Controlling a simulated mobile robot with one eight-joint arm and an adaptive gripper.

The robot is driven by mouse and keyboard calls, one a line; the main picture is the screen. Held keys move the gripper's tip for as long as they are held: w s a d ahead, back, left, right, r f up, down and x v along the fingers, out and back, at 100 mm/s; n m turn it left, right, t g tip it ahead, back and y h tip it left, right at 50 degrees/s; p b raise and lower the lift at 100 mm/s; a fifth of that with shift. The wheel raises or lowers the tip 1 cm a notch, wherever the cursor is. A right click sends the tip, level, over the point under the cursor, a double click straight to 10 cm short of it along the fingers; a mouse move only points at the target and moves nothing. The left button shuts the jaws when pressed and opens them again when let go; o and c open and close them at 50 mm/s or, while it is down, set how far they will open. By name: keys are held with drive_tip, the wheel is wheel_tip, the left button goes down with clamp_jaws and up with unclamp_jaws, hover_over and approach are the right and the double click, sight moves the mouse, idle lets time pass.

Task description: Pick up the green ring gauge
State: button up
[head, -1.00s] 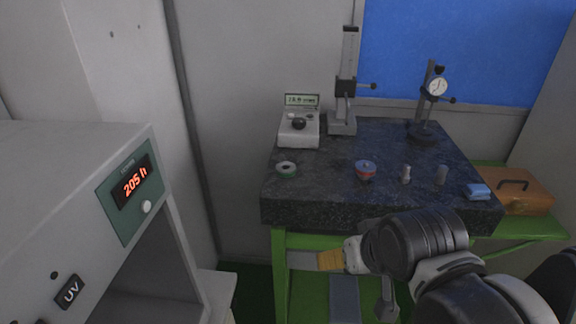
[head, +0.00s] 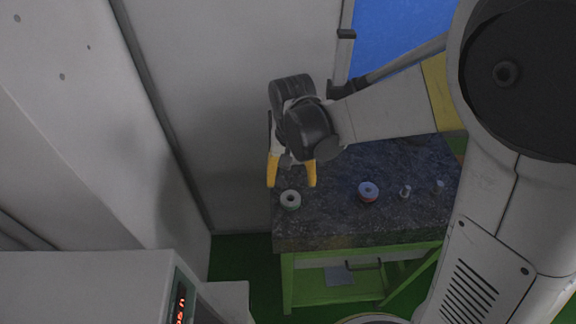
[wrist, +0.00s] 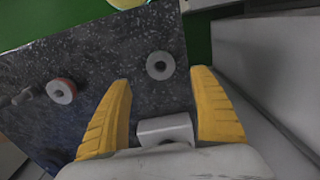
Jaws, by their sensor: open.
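The green ring gauge (head: 291,206) stands on the dark granite plate near its left front corner, with a grey top and a round hole. In the wrist view the ring gauge (wrist: 151,61) lies just beyond the fingertips, about midway between them, and its green side hardly shows. My gripper (head: 291,185) is open and empty, with its yellow fingers pointing down above and slightly behind the ring. In the wrist view my gripper (wrist: 162,78) has its fingers spread wide, apart from the ring.
A red ring (head: 368,197) stands to the right, with small metal pieces (head: 405,191) beyond it. The granite plate (head: 330,228) is clear between the rings. A pale block (wrist: 165,129) shows between the finger bases. A wall rises behind and left.

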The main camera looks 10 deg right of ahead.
sight(290, 198)
wheel_tip(290, 198, down, 8)
drive_tip(key=shift+f, duration=0.25)
drive_tip(key=shift+r, duration=0.1)
drive_tip(key=c, duration=1.5)
